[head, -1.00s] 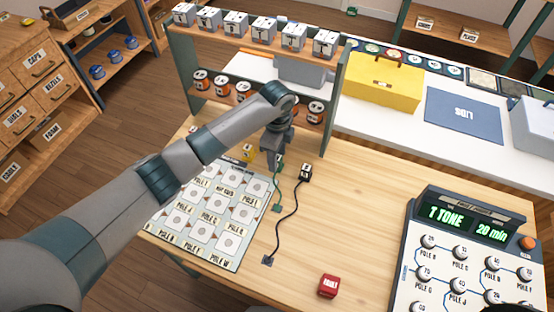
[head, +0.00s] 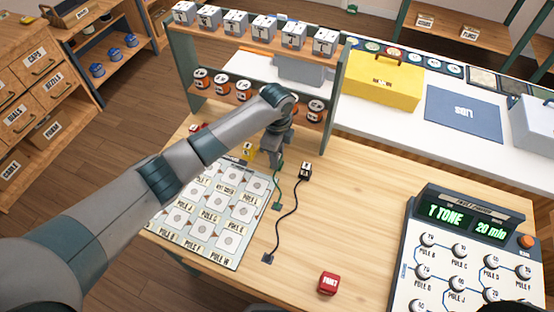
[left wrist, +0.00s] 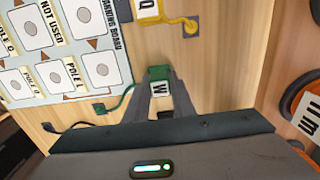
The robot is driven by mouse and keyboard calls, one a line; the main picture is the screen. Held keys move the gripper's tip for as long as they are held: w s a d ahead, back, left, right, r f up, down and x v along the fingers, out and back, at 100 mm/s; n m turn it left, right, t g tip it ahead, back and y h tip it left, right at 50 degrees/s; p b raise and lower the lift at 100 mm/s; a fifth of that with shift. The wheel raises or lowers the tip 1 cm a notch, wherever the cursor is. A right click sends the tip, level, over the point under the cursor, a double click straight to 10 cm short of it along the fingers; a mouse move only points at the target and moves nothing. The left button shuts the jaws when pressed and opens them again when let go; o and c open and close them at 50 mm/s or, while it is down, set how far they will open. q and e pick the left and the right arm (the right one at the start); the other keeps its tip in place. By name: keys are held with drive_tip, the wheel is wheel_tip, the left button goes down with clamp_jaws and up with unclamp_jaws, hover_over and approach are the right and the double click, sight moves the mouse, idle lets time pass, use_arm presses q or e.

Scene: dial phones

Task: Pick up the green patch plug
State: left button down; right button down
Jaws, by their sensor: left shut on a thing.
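The green patch plug (left wrist: 160,73) is between the fingertips of my left gripper (left wrist: 158,90) in the left wrist view, with a white label on its near face. In the head view my left gripper (head: 275,158) reaches down beside the top right corner of the parking board, and the plug there is mostly hidden by it. The plug's green cord (head: 280,190) runs down to a small green anchor (head: 277,206) on the table. I cannot tell whether the plug touches the table. My right gripper is not in view.
The parking board (head: 213,215) lies left of the plug. A yellow plug (left wrist: 148,10) is close by. A black plug (head: 305,170) with its cord stands to the right. A red block (head: 328,284) lies in front, and the dial phone console (head: 465,250) is at right. A shelf (head: 335,100) stands behind.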

use_arm(q)
drive_tip(key=shift+r, duration=0.1)
drive_tip(key=shift+r+b, duration=0.4)
drive_tip(key=shift+r, duration=0.15)
wheel_tip(320, 180, up, 2)
drive_tip(key=shift+r+b, duration=0.15)
drive_tip(key=shift+b, duration=0.45)
drive_tip(key=s+d+r+b, duration=0.3)
drive_tip(key=s+d+r, duration=0.2)
drive_tip(key=d, duration=0.5)
wheel_tip(320, 180, up, 2)
drive_tip(key=shift+s+d+r+b, duration=0.2)
drive_tip(key=shift+s+r+b, duration=0.05)
drive_tip(key=shift+s+b, duration=0.1)
drive_tip(key=shift+w+a, duration=0.1)
